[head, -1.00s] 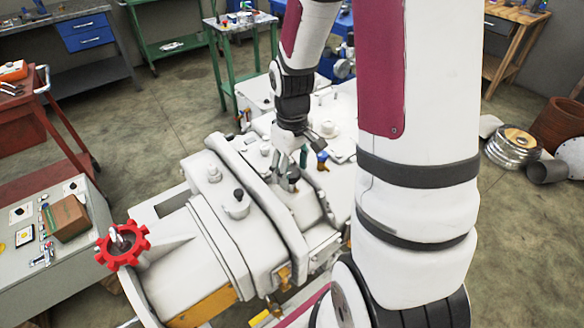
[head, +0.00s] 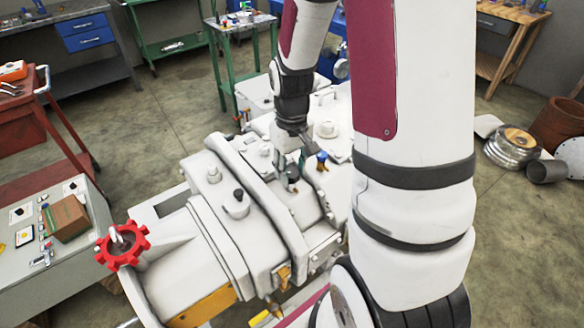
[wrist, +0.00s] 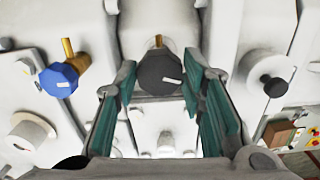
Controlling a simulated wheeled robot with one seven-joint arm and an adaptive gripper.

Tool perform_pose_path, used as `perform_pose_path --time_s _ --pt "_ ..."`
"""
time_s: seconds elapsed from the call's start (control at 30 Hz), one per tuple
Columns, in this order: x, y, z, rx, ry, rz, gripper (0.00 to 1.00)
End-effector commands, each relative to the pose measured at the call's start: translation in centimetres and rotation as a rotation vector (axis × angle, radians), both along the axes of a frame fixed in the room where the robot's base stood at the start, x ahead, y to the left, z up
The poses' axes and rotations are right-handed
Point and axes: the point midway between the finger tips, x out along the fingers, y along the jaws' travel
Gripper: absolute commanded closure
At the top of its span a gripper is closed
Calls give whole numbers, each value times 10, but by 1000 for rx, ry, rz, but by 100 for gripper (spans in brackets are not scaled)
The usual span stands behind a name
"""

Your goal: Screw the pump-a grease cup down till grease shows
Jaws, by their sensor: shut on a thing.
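A dark grey grease cup (wrist: 158,74) with a white mark on its cap and a brass stem behind it sits on the white pump housing. My gripper (wrist: 160,85) has its teal-padded fingers on both sides of this cup, shut on it. In the head view my gripper (head: 291,164) reaches down from above at the same cup (head: 292,173). A similar cup with a blue cap (wrist: 60,79) stands to the left in the wrist view, and right of my gripper in the head view (head: 322,160). I cannot read a label naming either cup, and no grease shows.
A black knob (wrist: 274,86) sits on the housing to the right in the wrist view. A red handwheel (head: 122,246) is at the machine's near left end. A grey bench (head: 35,275) stands at the left. Open floor (head: 165,105) lies behind.

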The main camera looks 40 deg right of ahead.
Motion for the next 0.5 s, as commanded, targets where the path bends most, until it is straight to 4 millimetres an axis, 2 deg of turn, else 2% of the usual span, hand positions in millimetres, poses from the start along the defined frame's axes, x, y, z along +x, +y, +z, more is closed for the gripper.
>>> perform_pose_path --time_s 0.5 --pt "1 1 1 -1 -2 -475 91"
